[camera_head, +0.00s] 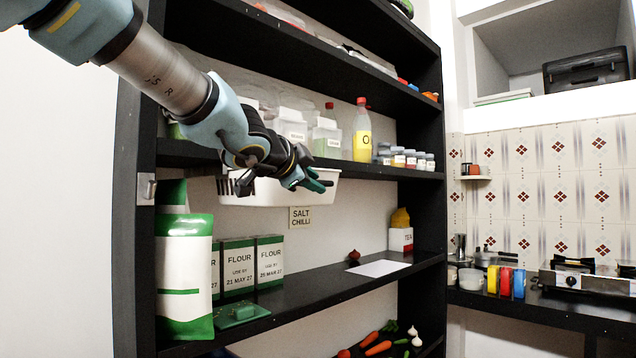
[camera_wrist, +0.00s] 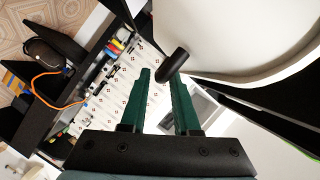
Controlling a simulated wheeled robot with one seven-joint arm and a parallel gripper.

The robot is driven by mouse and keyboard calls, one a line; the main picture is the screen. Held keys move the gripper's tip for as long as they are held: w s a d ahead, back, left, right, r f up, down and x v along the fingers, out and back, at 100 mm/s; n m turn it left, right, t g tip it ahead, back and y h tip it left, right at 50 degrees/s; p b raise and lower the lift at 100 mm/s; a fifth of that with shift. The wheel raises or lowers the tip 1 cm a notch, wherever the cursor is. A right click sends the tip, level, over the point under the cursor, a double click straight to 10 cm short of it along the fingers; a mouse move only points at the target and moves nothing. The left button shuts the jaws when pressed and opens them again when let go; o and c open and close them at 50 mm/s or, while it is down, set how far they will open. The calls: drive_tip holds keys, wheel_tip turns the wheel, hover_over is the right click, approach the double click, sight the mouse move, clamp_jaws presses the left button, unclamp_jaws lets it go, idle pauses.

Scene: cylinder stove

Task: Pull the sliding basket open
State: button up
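The white sliding basket (camera_head: 268,194) hangs beneath the middle shelf, with a "SALT CHILLI" tag (camera_head: 300,217) below it. My gripper (camera_head: 318,182) is at the basket's right front, its green fingers partly hiding the basket in the head view. In the wrist view, my gripper (camera_wrist: 162,78) is open, with a gap between the two green fingers. A short black handle (camera_wrist: 173,63) sticks out from the basket's white wall (camera_wrist: 240,35) close to the fingertips, nearer the right finger. I cannot tell whether it lies between the fingers or touches one.
Above the basket, the shelf (camera_head: 385,170) bears an oil bottle (camera_head: 362,130), jars and clear containers. Below stand flour boxes (camera_head: 270,262), a green-and-white bag (camera_head: 187,270) and an onion (camera_head: 353,255). A dark upright (camera_head: 133,200) bounds the left. A stove counter (camera_head: 530,305) is at right.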

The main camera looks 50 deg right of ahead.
drive_tip(key=p+v, duration=0.2)
drive_tip(key=v, duration=0.6)
drive_tip(key=shift+a, duration=0.15)
